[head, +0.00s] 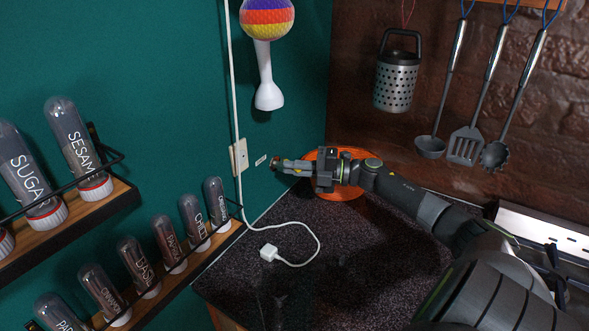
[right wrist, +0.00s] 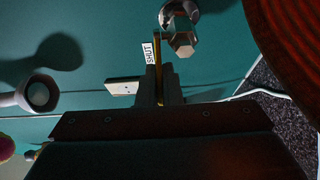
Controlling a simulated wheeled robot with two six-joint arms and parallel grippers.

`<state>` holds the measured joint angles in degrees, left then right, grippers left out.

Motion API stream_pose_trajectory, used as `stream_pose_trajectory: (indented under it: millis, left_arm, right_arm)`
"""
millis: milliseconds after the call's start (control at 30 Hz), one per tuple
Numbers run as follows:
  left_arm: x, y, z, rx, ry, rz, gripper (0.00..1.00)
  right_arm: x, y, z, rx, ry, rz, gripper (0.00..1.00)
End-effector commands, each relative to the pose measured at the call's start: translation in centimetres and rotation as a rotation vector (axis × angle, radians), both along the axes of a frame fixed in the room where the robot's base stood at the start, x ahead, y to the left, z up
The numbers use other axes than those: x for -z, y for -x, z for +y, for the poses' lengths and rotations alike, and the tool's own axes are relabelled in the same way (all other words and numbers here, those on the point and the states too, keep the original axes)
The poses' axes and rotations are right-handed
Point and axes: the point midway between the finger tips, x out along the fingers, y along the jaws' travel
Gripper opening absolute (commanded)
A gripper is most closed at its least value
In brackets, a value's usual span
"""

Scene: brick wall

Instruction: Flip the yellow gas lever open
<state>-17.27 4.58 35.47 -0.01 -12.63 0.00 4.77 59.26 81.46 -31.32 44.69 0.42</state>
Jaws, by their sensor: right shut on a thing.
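The yellow gas lever (right wrist: 157,48) shows in the right wrist view as a narrow bar beside a metal hex fitting (right wrist: 182,38) on the teal wall. A small label reading "SHUT" (right wrist: 150,53) is on the wall next to it. My right gripper (right wrist: 159,88) is shut on the lever, with the lever's end between its fingers. In the head view my right gripper (head: 279,164) reaches left to the wall just above the counter's back corner, and the lever is too small to make out there. My left gripper is not in view.
An orange round board (head: 345,190) leans behind my right wrist. A white cable with a plug (head: 269,252) lies on the dark counter (head: 330,265). A wall socket (head: 239,155) is left of the gripper. Spice racks (head: 110,200) fill the left; utensils (head: 467,145) hang at right.

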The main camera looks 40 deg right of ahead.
Motion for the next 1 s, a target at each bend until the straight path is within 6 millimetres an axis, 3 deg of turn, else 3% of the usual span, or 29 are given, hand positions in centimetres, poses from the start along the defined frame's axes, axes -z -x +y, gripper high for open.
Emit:
stream_pose_trajectory:
  millis: [67,100,267,667,1000]
  left_arm:
    - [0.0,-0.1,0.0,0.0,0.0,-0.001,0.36]
    - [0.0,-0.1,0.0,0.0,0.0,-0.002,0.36]
    - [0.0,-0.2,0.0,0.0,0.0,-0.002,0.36]
    - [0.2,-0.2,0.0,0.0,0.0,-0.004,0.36]
    - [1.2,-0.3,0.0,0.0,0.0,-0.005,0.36]
  right_arm:
    - [-0.1,-0.1,-0.1,0.004,-0.001,-0.001,0.0]
    - [-0.1,-0.1,-0.1,0.004,-0.001,-0.001,0.08]
    - [-0.1,-0.1,-0.1,0.003,0.0,-0.001,0.27]
    - [0.1,0.5,-0.4,0.002,0.001,0.0,0.27]
    - [0.2,4.5,-3.6,0.002,0.004,0.005,0.27]
